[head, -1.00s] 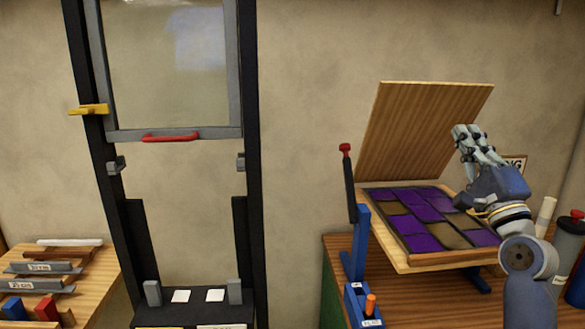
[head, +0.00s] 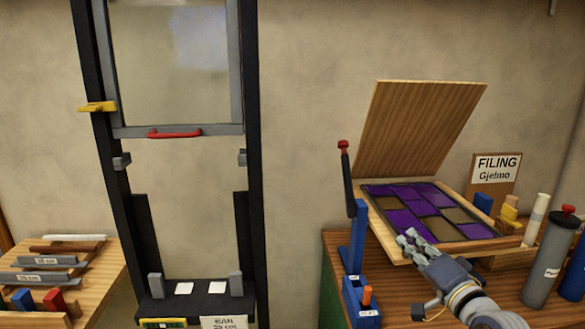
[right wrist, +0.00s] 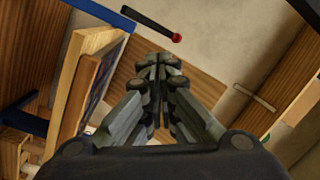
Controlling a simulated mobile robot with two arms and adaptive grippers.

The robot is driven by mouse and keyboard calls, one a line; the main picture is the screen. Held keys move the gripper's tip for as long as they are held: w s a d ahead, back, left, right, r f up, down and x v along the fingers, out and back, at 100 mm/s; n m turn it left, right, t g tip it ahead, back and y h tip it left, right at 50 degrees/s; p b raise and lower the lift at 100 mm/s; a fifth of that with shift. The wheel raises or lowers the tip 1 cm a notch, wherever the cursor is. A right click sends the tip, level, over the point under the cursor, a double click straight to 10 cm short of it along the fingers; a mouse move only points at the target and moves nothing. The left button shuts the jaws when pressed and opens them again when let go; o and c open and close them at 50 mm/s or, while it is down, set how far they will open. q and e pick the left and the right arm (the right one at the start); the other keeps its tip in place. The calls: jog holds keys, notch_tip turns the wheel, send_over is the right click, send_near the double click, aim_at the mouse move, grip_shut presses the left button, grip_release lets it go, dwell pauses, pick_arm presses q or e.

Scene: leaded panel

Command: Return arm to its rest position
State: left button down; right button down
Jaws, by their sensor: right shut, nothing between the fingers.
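My right gripper (head: 412,240) is at the front edge of the panel board in the head view, its fingers pointing up and to the left. It is shut and empty, and its fingers also meet in the right wrist view (right wrist: 160,75). The leaded panel (head: 425,212), with purple and brown panes, lies on a tilted wooden board with a raised wooden lid (head: 418,130) behind it. Whether the fingers touch the board I cannot tell. My left gripper is not in view.
A lever with a red knob (head: 344,145) stands on a blue base left of the board. A grey cylinder (head: 550,260) and a "FILING" sign (head: 494,170) are at the right. A tall black frame with a glass sash (head: 165,60) stands at left. A side table (head: 100,270) holds bars.

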jog(key=s+a+f+n+g+h, duration=0.1)
jog(key=s+a+f+n+g, duration=0.15)
jog(key=s+f, duration=0.35)
jog(key=s+a+f+n+g, duration=0.1)
jog(key=s+f+n+g, duration=0.15)
jog(key=f, duration=0.65)
jog(key=s+a+f+n+g+h, duration=0.1)
jog(key=s+f+g, duration=0.2)
jog(key=s+f, duration=0.35)
jog(key=s+f+n+g+h, duration=0.1)
jog(key=s+f+n+g, duration=0.1)
jog(key=s+f, duration=0.35)
jog(key=s+f+n+g, duration=0.1)
jog(key=s+f+g, duration=0.15)
jog(key=s, duration=0.65)
jog(key=s+f+n+g+h, duration=0.1)
jog(key=s+f+n+g, duration=0.1)
jog(key=s+f, duration=0.35)
jog(key=s+f+g, duration=0.1)
jog(key=s+f, duration=0.2)
jog(key=f, duration=2.1)
jog(key=s+d+f+g, duration=0.1)
jog(key=s+d+f, duration=0.2)
jog(key=s+f, duration=1.3)
jog(key=shift+s+f, duration=0.25)
jog(key=shift+s, duration=0.25)
jog(key=shift+g, duration=0.25)
